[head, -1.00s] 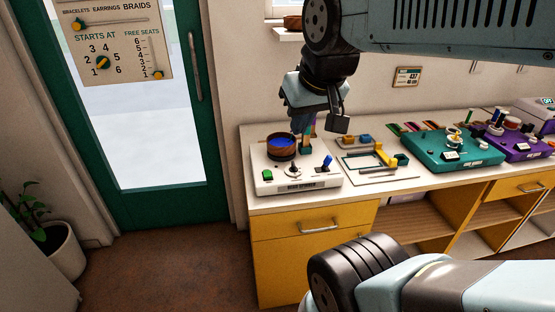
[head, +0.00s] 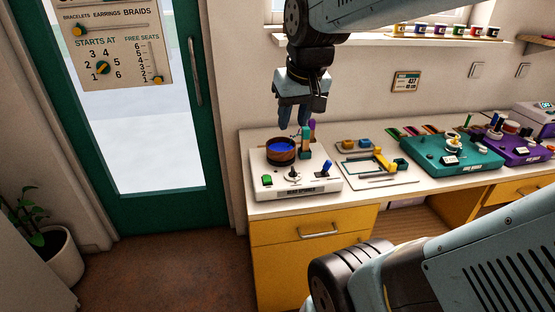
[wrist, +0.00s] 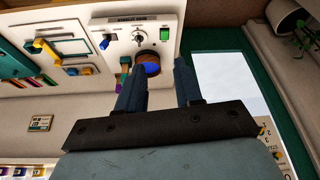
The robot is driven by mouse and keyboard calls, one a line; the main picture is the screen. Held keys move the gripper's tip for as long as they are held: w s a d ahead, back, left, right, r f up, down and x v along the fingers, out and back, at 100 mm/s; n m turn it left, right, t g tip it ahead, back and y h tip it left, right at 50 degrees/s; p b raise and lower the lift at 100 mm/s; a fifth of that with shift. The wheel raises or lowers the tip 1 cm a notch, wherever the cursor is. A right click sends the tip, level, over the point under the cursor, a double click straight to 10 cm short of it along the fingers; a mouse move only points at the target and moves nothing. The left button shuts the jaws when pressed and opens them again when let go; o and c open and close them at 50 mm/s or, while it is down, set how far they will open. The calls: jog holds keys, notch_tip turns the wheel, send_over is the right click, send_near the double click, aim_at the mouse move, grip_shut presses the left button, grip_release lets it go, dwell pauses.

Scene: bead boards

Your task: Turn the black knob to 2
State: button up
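The white bead spinner box (head: 322,183) stands at the left end of the counter. The black knob (head: 293,174), with a pale pointer, sits on its top between a green button (head: 267,180) and a blue lever (head: 326,168). In the wrist view the knob (wrist: 138,37) shows inside a ring of dial marks, too small to read. A brown bowl with blue beads (head: 281,150) is behind the knob. My gripper (head: 294,122) is open and empty, above and behind the bowl and apart from the knob. Its two spread fingers (wrist: 158,72) also show in the wrist view.
A teal and brown post (head: 305,142) and a purple post stand beside the bowl. To the right are a white frame board (head: 372,172), a teal machine (head: 450,150) and a purple one (head: 520,143). A door with a sign (head: 115,45) is at left.

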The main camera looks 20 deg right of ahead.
jog(key=w+d+f+m+g, duration=0.1)
jog(key=w+d+f, duration=0.15)
jog(key=w, duration=0.25)
jog(key=w+d+f+g, duration=0.1)
jog(key=w+d+f, duration=0.15)
jog(key=w, duration=0.35)
jog(key=m+g, duration=0.1)
jog(key=g, duration=0.1)
send_over(293, 168)
notch_tip(293, 168, down, 9)
notch_tip(293, 168, down, 14)
jog(key=shift+s+r, duration=0.15)
jog(key=shift+r, duration=0.05)
grip_shut()
